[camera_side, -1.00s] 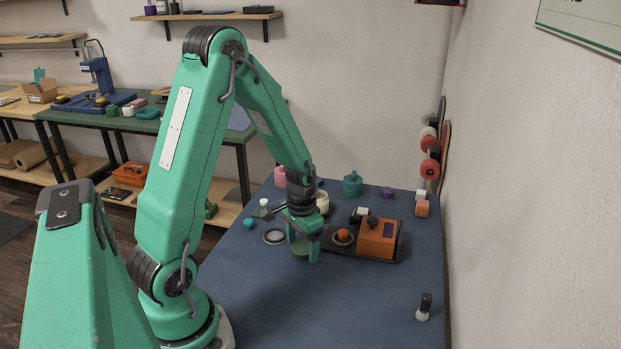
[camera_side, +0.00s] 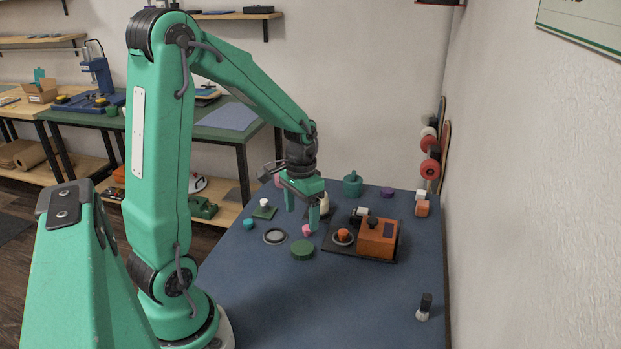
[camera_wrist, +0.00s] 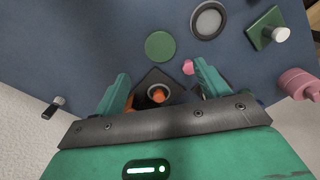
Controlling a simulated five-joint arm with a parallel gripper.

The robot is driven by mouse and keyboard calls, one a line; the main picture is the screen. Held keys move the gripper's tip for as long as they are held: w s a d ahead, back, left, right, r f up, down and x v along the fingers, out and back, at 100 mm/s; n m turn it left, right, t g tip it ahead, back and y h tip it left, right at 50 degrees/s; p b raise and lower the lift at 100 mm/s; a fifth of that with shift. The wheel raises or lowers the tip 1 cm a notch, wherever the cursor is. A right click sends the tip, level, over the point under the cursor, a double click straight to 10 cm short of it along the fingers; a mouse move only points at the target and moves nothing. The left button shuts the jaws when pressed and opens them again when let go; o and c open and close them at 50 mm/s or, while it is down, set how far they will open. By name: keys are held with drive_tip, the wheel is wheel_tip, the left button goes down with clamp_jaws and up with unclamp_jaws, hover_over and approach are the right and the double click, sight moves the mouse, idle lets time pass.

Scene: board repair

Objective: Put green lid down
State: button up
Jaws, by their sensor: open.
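The green lid (camera_side: 303,250) lies flat on the blue table, left of the orange device. It also shows in the wrist view as a plain green disc (camera_wrist: 160,46), beyond my fingertips. My gripper (camera_side: 302,215) is open and empty, raised above the table and behind the lid. In the wrist view its two fingers (camera_wrist: 160,72) stand wide apart with nothing between them but the view of the table below.
An orange device (camera_side: 376,238) on a dark plate stands right of the lid. A grey ring (camera_side: 274,237), a pink piece (camera_side: 307,230) and a green square with a white knob (camera_side: 264,210) lie nearby. The front middle is clear.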

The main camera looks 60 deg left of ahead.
drive_tip(key=shift+r, duration=1.2)
drive_tip(key=s+d+r+m+t, duration=0.1)
drive_tip(key=s+d+r+t, duration=0.4)
drive_tip(key=s+d+r, duration=0.4)
drive_tip(key=d+r, duration=0.3)
drive_tip(key=d, duration=0.1)
drive_tip(key=shift+s+d+m+t, duration=0.2)
drive_tip(key=shift+d+m+t, duration=0.1)
drive_tip(key=shift+d+m, duration=0.1)
